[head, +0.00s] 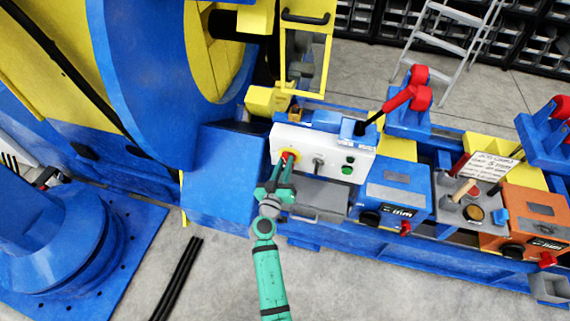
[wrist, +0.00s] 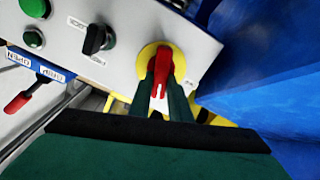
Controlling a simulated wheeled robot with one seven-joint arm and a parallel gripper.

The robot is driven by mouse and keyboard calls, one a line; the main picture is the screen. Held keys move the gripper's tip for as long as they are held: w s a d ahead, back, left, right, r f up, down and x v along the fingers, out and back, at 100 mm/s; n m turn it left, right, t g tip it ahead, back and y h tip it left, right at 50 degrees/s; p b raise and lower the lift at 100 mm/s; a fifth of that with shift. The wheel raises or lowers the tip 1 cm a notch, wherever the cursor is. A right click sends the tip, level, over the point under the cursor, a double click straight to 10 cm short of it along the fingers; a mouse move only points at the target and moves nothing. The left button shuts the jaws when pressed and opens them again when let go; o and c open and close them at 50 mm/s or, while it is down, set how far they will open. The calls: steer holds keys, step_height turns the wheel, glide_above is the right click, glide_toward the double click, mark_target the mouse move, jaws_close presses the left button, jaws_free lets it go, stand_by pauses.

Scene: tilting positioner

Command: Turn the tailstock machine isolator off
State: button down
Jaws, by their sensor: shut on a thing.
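The isolator is a red rotary handle (wrist: 162,68) on a round yellow plate (wrist: 148,56), at one end of a white control panel (wrist: 115,22). In the head view the panel (head: 330,149) stands on the blue machine bed, with the isolator (head: 290,154) at its left end. My green gripper (head: 283,172) reaches up to it from below. In the wrist view the dark green fingers (wrist: 166,100) are shut on the red handle, one on each side. The handle's tip points up in that view. The fingers hide part of the yellow plate.
A black selector switch (wrist: 97,39) and green buttons (wrist: 34,39) sit beside the isolator on the panel. A blue block (head: 222,165) stands close on the left. A grey box (head: 318,198) lies below the panel. Clear floor (head: 220,270) lies in front.

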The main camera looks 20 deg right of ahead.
steer(key=shift+f+n, duration=0.1)
steer(key=shift+n, duration=0.2)
steer(key=shift+w+a+f+n, duration=0.1)
steer(key=shift+f+n, duration=0.1)
steer(key=shift+n, duration=2)
steer(key=shift+a+f+n, duration=0.1)
steer(key=shift+f+n, duration=0.15)
steer(key=shift+n, duration=1.95)
steer(key=shift+w+a+f+n, duration=0.1)
steer(key=shift+f+n, duration=0.1)
steer(key=shift+n, duration=2)
steer(key=c, duration=1.6)
jaws_free()
steer(key=shift+r, duration=0.1)
steer(key=shift+c, duration=0.2)
steer(key=v, duration=1.1)
